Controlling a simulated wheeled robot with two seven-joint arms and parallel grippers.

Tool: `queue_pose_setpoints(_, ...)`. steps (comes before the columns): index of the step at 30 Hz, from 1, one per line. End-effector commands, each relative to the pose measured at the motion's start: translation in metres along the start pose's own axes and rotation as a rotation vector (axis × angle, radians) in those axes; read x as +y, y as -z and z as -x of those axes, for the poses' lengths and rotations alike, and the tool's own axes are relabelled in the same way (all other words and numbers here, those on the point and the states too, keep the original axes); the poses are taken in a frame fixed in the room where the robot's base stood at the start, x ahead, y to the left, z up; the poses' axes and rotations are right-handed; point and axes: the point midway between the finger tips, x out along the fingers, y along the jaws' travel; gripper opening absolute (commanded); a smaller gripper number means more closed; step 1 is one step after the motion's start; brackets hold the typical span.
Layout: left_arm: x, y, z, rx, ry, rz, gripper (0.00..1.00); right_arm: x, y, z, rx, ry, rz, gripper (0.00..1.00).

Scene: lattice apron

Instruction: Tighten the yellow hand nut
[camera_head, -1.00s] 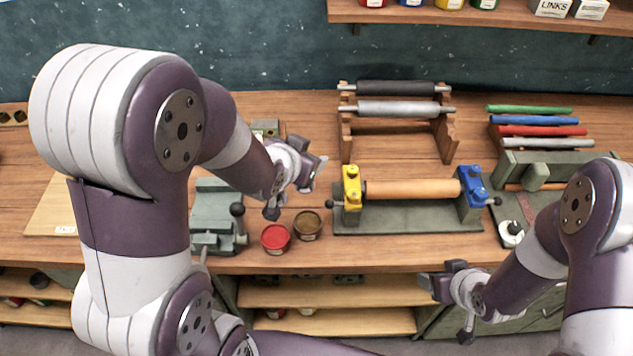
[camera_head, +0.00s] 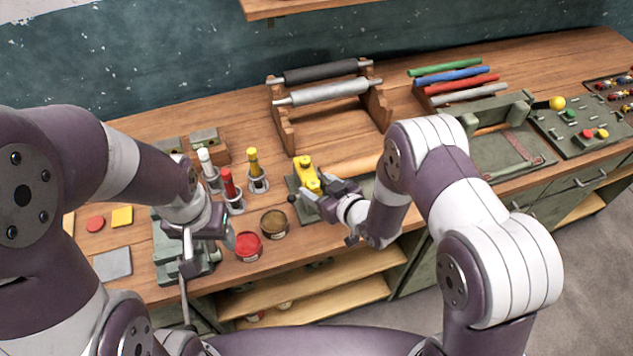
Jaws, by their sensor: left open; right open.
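The yellow clamp block (camera_head: 303,165) stands at the left end of a wooden roller (camera_head: 358,166) on a grey-green stand. A yellow lump on it looks like the yellow hand nut (camera_head: 312,183); the two are hard to tell apart. My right gripper (camera_head: 322,195) is open right at the yellow parts, with its fingers close beside them; I cannot tell whether they touch. The blue clamp at the roller's other end is hidden behind my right arm. My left gripper (camera_head: 212,256) is open and empty over the grey-green vise (camera_head: 165,255).
A red tin (camera_head: 248,246) and a brown tin (camera_head: 274,224) stand between the grippers. Upright red (camera_head: 231,190), white and yellow-topped tools stand behind them. A rack with two rollers (camera_head: 330,91) is behind the clamp.

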Motion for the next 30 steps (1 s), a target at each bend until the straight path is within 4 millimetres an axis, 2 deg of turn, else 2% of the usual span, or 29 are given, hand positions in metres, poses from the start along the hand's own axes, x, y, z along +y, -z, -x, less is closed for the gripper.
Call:
queue_pose_setpoints(4, 0.0001, 0.0004, 0.0025, 0.001, 0.0, 0.0, 0.62, -0.0002, 0.0003, -0.0098, 0.0, 0.0, 0.0, 0.62)
queue_pose_setpoints(12, 0.0, 0.0004, 0.0021, 0.001, 0.0, 0.0, 0.62, 0.0, -0.0003, -0.0113, 0.0, -0.001, 0.0, 0.62)
queue_pose_setpoints(17, 0.0, 0.0005, 0.0021, 0.001, 0.0, 0.0, 0.62, -0.0002, -0.0003, -0.011, 0.0, 0.0, 0.0, 0.1)
queue_pose_setpoints(18, 0.0, 0.0005, 0.0021, 0.001, 0.0, 0.0, 0.62, -0.0001, -0.0004, -0.011, 0.0, 0.0, 0.0, 0.06)
queue_pose_setpoints(30, 0.0, -0.0002, -0.0037, 0.001, 0.0, 0.0, 0.62, -0.0028, -0.0023, -0.0112, -0.002, -0.07, -0.03, 0.06)
